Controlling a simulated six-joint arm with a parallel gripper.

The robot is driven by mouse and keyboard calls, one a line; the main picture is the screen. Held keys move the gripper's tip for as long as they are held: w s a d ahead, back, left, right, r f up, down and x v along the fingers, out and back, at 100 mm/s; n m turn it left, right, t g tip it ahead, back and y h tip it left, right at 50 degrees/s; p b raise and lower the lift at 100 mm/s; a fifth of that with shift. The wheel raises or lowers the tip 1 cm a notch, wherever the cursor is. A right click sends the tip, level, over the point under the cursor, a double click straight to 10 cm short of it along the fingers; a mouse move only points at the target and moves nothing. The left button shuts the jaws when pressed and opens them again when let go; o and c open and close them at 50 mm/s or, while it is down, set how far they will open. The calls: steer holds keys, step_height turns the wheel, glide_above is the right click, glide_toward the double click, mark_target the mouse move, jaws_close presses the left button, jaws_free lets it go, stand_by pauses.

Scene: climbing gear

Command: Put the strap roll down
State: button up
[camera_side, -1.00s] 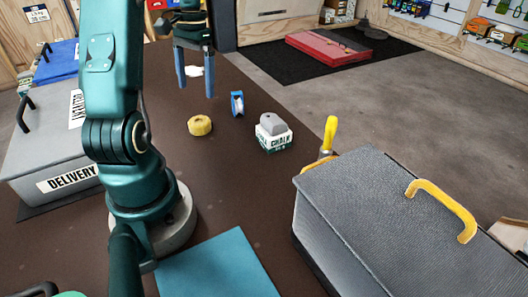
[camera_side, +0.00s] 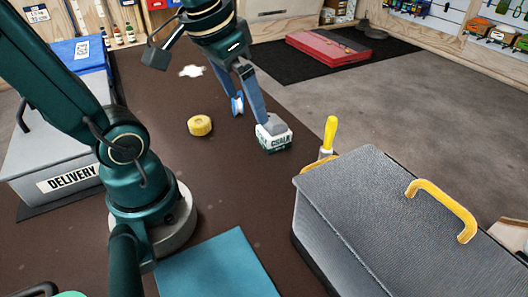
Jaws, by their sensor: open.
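Two rolls are on the dark brown table (camera_side: 160,165), and I cannot tell for certain which is the strap roll. A blue roll with a pale centre (camera_side: 237,105) stands on its edge. A yellow roll (camera_side: 200,126) lies flat to its left. My gripper (camera_side: 251,108) is open, with its two blue fingers pointing down and spread apart. The left finger partly covers the blue roll. The right finger overlaps the top of the white chalk box (camera_side: 274,139), which has a grey lump (camera_side: 273,125) on it. Whether either finger touches anything cannot be told.
A grey case with a yellow handle (camera_side: 390,215) fills the right front, with a yellow-handled tool (camera_side: 329,136) behind it. A grey delivery box (camera_side: 45,160) stands at left. A teal mat (camera_side: 217,266) lies in front. A white patch (camera_side: 191,71) lies farther back.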

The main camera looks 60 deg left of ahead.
steer(key=s+d+f+m+t+h, duration=0.1)
steer(key=s+d, duration=0.2)
steer(key=d, duration=0.2)
steer(key=shift+s+f+t, duration=0.2)
steer(key=shift+f+t, duration=0.2)
